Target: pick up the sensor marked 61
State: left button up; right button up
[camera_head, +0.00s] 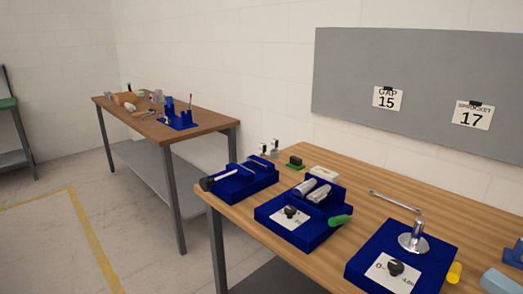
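No sensor with a readable 61 shows in the head view. Two small upright pieces with pale tops, a left one (264,149) and a right one (275,145), stand at the back left corner of the near wooden table (360,180). Any marks on them are too small to read. A small black piece on a green base (295,162) sits just right of them. Neither of my grippers is in view.
Blue fixtures stand on the near table: a left one (232,187), a middle one (322,236) and a right one (426,243). A wrench (394,201) lies behind. A farther table (205,105) holds small items. Open floor (40,235) lies at left.

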aim_at(275, 142)
jog(key=i+j+z, duration=0.1)
jog(key=z, duration=0.3)
jog(key=j+z, duration=0.15)
jog(key=z, duration=0.3)
jog(key=i+j+z, duration=0.1)
jog(key=z, duration=0.3)
jog(key=j+z, duration=0.35)
jog(key=j, duration=0.6)
jog(key=j+z, duration=0.35)
jog(key=j, duration=0.6)
jog(key=k+j, duration=0.1)
jog(key=j, duration=0.5)
jog(key=k+j, duration=0.1)
jog(key=j, duration=0.45)
